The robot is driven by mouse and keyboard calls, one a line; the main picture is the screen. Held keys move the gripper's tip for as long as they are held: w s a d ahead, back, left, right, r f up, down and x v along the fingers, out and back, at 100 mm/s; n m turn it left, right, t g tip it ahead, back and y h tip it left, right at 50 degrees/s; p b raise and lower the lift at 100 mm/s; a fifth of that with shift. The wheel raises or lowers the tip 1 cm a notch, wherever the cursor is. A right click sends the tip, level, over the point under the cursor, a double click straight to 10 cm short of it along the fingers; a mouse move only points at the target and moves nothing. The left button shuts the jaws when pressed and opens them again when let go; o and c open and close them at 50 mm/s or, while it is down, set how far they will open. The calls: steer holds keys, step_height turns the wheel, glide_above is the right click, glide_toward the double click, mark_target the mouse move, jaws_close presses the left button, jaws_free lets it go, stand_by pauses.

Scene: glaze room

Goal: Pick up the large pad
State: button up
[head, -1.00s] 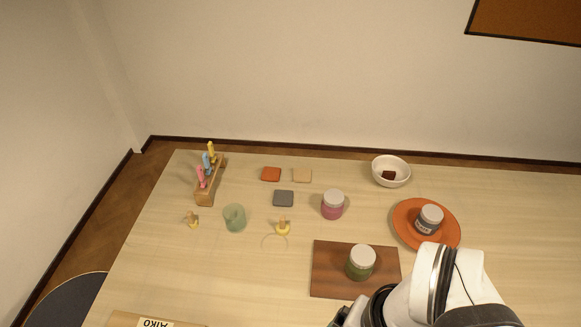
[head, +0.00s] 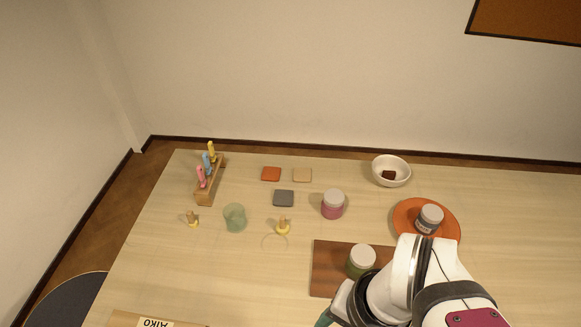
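Three flat square pieces that look like pads lie on the table: an orange one (head: 271,174), a tan one (head: 302,175) and a grey one (head: 284,198). The grey one looks slightly larger, but I cannot be sure which is the large pad. Two yellow pieces with wooden knobs also lie there, one at the left (head: 192,220) and a bigger-looking one in the middle (head: 283,227). My gripper (head: 325,318) shows only partly at the bottom edge, below and apart from all of these. Its fingertips are not clear, so I cannot tell whether it holds anything.
A green-glass cup (head: 234,218), a pink jar (head: 333,204) and a tool rack (head: 207,190) stand nearby. A green jar (head: 361,260) is on a brown board (head: 328,268). A grey jar (head: 429,218) is on an orange plate (head: 404,213). A white bowl (head: 391,172) holds a brown piece.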

mark_target(282, 225)
steer(key=w+a+f+t, duration=0.3)
steer(key=w+f, duration=0.1)
steer(key=w, duration=0.1)
steer(key=w+a+f+n+t+h, duration=0.1)
steer(key=w+a+f+t, duration=0.3)
steer(key=w+f, duration=0.1)
steer(key=w+a+f+n+t+h, duration=0.1)
steer(key=w+a+f+t, duration=0.2)
steer(key=w, duration=0.3)
steer(key=shift+w+a+f, duration=0.15)
steer(key=shift+a+f, duration=0.5)
steer(key=shift+f, duration=0.25)
steer(key=w+f+n+t, duration=0.1)
steer(key=w+f, duration=0.1)
steer(key=w, duration=0.2)
steer(key=w+f+n+t, duration=0.1)
steer(key=w, duration=0.4)
steer(key=w+f+n+t, duration=0.1)
steer(key=w+f, duration=0.1)
steer(key=w, duration=0.3)
steer(key=shift+a+f, duration=0.3)
steer(key=shift+f, duration=0.05)
jaws_close()
